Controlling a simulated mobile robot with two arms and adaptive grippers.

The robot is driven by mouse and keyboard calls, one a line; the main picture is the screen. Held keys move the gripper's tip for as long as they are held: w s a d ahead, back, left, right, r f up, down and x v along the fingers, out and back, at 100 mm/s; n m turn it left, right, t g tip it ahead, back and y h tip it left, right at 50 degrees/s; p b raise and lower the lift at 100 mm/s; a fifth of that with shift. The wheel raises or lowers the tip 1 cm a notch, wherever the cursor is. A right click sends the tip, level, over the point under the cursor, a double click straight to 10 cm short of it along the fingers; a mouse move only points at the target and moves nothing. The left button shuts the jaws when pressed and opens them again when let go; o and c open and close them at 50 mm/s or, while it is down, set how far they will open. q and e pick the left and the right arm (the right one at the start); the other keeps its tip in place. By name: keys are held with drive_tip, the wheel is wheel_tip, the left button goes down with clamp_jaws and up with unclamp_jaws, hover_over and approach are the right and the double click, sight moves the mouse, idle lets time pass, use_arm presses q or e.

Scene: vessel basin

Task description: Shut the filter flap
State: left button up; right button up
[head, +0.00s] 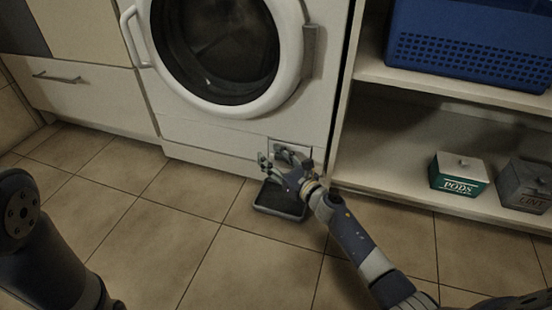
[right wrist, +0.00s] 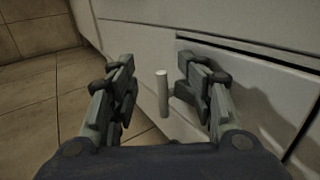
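The white washing machine (head: 215,135) has a small square filter flap area (head: 291,147) low on its front right, partly hidden by my right gripper. My right gripper (head: 274,161) is in front of it, just above the floor. In the right wrist view my right gripper (right wrist: 160,82) is open, with a short pale peg (right wrist: 162,92) between and beyond its fingers, apart from both. Whether this peg belongs to the flap I cannot tell. A dark gap edges the white panel at the right there. How far the flap stands open is unclear. My left gripper is out of view.
A shallow dark tray (head: 262,209) lies on the floor below the gripper. A shelf on the right holds a blue basket (head: 470,45), a green PODS box (head: 457,178) and a grey LINT box (head: 522,186). The tiled floor at left is clear.

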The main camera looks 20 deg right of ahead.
drive_tip(key=shift+s+a+r, duration=0.1)
drive_tip(key=shift+a+r, duration=0.05)
drive_tip(key=shift+a, duration=0.5)
drive_tip(key=d+v, duration=0.1)
drive_tip(key=v, duration=1.1)
drive_tip(key=shift+d, duration=0.15)
